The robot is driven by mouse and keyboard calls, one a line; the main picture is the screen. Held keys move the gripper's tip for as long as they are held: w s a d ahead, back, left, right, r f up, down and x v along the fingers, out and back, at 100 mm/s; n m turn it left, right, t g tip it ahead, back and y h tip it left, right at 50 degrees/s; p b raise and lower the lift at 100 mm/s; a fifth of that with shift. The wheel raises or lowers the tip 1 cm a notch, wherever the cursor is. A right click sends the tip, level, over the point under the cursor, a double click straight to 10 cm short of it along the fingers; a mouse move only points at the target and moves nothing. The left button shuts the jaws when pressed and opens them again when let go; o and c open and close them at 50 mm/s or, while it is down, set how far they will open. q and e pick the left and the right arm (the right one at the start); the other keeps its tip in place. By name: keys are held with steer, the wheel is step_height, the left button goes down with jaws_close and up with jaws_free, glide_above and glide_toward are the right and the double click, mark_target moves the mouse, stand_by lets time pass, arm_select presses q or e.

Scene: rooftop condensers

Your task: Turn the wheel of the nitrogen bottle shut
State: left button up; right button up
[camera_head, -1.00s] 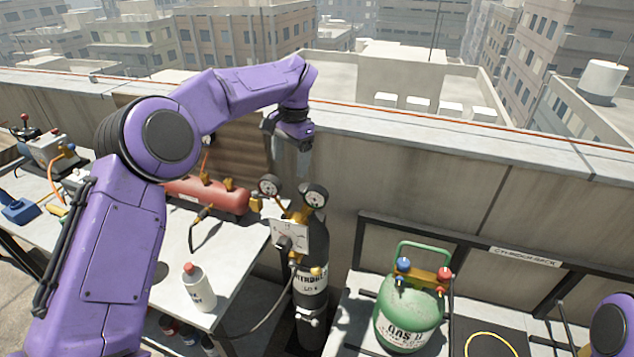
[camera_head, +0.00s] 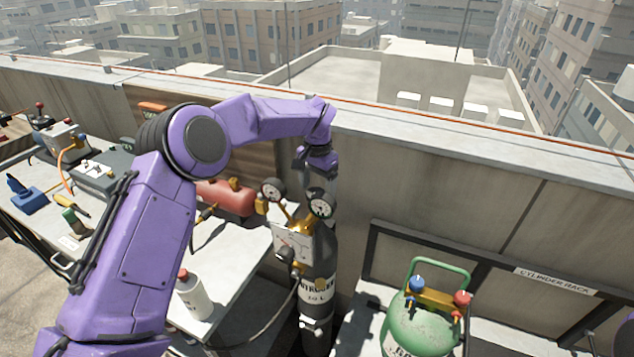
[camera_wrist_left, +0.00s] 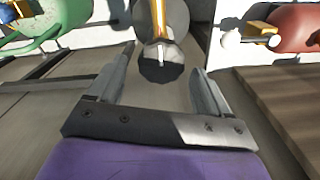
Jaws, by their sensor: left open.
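The dark nitrogen bottle (camera_head: 318,268) stands upright between the table and the rack, with a white label and two round gauges (camera_head: 321,205) at its top. My left gripper (camera_head: 319,183) is just behind and above the gauges; its fingertips are partly hidden in the head view. In the left wrist view the open left gripper (camera_wrist_left: 160,68) has a dark rounded knob (camera_wrist_left: 160,72), apparently the bottle's wheel, between its fingers, with visible gaps on both sides. A brass part (camera_wrist_left: 158,18) lies beyond it. The wheel is not clear in the head view. My right gripper is out of view.
A red tank (camera_head: 228,197) and a white bottle (camera_head: 194,296) are on the table at left. A green cylinder (camera_head: 418,331) stands at right before the cylinder rack (camera_head: 470,262). The parapet wall (camera_head: 450,205) runs close behind the nitrogen bottle. A hose hangs beside it.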

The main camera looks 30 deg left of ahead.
arm_select(q)
steer(key=shift+s+f, duration=0.2)
steer(key=shift+f, duration=0.05)
steer(key=shift+w, duration=0.1)
steer(key=c, duration=1)
steer(key=shift+c, duration=0.2)
